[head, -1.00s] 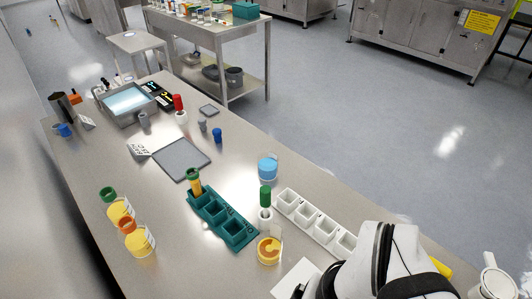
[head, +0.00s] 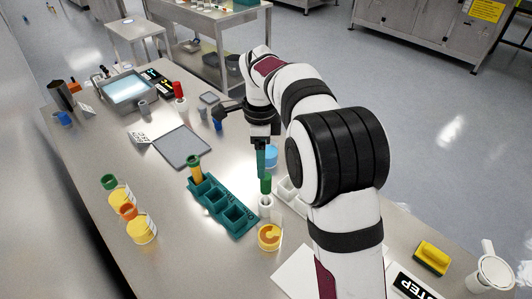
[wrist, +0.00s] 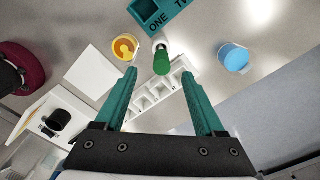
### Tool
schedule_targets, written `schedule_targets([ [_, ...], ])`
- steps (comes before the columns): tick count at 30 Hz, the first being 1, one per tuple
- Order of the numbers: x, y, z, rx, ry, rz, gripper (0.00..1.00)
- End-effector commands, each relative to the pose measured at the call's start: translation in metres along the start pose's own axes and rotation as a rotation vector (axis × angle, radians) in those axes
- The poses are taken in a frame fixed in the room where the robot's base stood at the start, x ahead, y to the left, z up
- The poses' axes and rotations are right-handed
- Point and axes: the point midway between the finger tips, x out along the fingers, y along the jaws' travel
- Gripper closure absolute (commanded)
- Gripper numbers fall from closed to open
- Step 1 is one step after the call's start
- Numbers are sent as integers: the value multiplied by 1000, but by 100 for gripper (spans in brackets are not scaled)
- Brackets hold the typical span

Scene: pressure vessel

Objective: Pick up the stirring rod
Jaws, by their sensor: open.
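A green-topped upright piece (head: 266,184) stands in a small white holder (head: 265,203) beside the teal rack; I cannot tell for sure that it is the stirring rod. In the wrist view its green top (wrist: 161,63) appears between the two teal fingertips, a little beyond them. My gripper (head: 261,170) is open and empty, pointing down just above this top. A red-topped piece (head: 178,90) stands in another white holder farther back.
The teal rack (head: 238,230) with a green-capped vial (head: 194,168) is left of the holder. A yellow-filled cup (head: 269,237) is close in front. A blue cup (wrist: 234,58) and a white rack (wrist: 152,97) are also near my gripper.

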Motion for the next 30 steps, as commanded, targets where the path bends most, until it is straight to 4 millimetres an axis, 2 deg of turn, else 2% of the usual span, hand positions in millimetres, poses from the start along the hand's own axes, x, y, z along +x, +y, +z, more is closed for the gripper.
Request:
schedule_targets([
  [3, 35, 2, -1, -1, 1, 7, 29],
  [7, 70, 2, -1, -2, 1, 6, 29],
  [14, 104, 0, -4, -2, 0, 3, 29],
  [18, 132, -4, -9, -2, 0, 3, 29],
  [21, 144, -4, -9, -3, -2, 1, 29],
  [27, 146, -4, -9, -3, -2, -1, 29],
  [28, 146, -4, -9, -3, -2, -1, 31],
  [30, 146, -4, -9, -3, -2, -1, 43],
])
